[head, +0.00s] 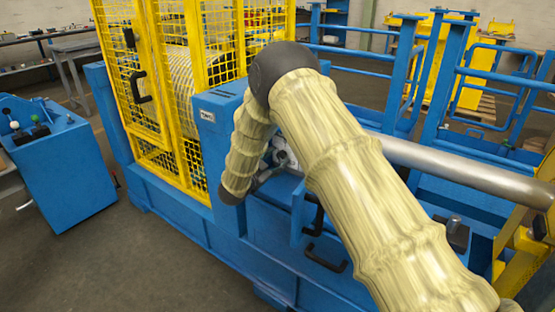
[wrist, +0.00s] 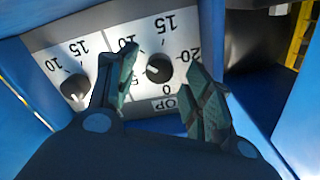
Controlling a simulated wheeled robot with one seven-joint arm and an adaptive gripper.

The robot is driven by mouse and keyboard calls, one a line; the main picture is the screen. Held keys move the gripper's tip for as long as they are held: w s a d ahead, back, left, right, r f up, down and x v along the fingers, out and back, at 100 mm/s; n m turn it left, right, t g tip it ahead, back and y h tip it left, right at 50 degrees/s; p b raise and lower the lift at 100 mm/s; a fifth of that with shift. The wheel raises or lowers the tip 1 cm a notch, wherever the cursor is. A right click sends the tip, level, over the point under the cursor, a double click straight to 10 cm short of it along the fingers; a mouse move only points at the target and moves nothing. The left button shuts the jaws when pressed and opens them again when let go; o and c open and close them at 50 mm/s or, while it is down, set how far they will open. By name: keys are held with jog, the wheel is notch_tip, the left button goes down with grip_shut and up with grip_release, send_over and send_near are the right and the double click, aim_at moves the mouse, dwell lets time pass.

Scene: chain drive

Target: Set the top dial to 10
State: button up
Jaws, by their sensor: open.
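In the wrist view, the top dial (wrist: 159,68) is a black round knob on a white plate (wrist: 105,45) with numbers around it. A partly hidden label ending in "OP" is beside it. A faint light mark shows on the knob, but I cannot tell which number it points at. My gripper (wrist: 160,58) is open, with one dark finger on each side of this dial; I cannot tell whether they touch it. The left finger partly covers the numbers between the dials. In the head view my arm mostly hides the gripper and dials.
A second black dial (wrist: 75,87) is left of my left finger. In the head view, a yellow mesh cage (head: 150,90) stands left of my arm on the blue machine (head: 225,240). A metal shaft (head: 450,172) runs right. Black handles (head: 325,260) stick out below.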

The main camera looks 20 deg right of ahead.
jog(key=v, duration=1)
jog(key=shift+a, duration=0.2)
jog(key=shift+s, duration=0.15)
